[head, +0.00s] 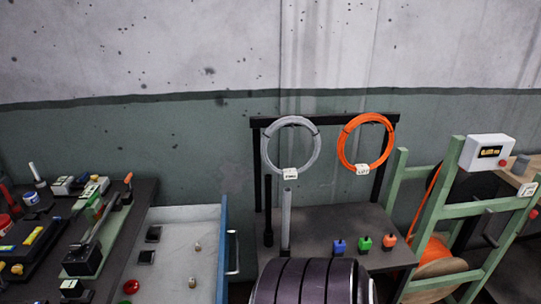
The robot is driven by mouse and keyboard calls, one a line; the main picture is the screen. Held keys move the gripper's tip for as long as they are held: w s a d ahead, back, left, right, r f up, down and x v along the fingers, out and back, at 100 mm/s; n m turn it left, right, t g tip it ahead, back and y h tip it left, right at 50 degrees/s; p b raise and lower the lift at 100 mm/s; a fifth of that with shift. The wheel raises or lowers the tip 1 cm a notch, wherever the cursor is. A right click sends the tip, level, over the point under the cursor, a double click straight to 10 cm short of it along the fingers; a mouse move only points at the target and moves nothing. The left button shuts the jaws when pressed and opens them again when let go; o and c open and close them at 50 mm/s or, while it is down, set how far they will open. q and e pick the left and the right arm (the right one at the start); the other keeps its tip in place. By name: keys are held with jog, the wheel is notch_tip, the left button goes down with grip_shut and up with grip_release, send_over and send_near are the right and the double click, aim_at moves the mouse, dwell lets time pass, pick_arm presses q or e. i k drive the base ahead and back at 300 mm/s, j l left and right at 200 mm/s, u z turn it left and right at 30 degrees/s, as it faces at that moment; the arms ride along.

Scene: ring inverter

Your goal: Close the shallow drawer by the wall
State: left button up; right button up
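The shallow drawer (183,216) is pulled out to the right of the dark workbench (138,212) at the left. It has a pale grey inside and a blue front panel (222,240) with a pale bar handle (235,253) on its right side. The drawer's near end is cut off by the bottom edge of the picture. Neither of my grippers is in view.
The bench holds tools and small parts. Right of the drawer stands a dark rack (325,119) with a grey ring (268,160) and an orange ring (343,155). A green frame (462,210) stands farther right. A dark ribbed shape (305,280) fills the bottom middle; I cannot tell what it is.

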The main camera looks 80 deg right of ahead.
aim_at(166, 282)
jog(key=z, duration=0.45)
jog(key=k+l+z, duration=0.1)
jog(key=z, duration=0.35)
jog(key=l+z, duration=0.15)
jog(key=z, duration=0.25)
jog(key=l+z, duration=0.1)
jog(key=z, duration=0.35)
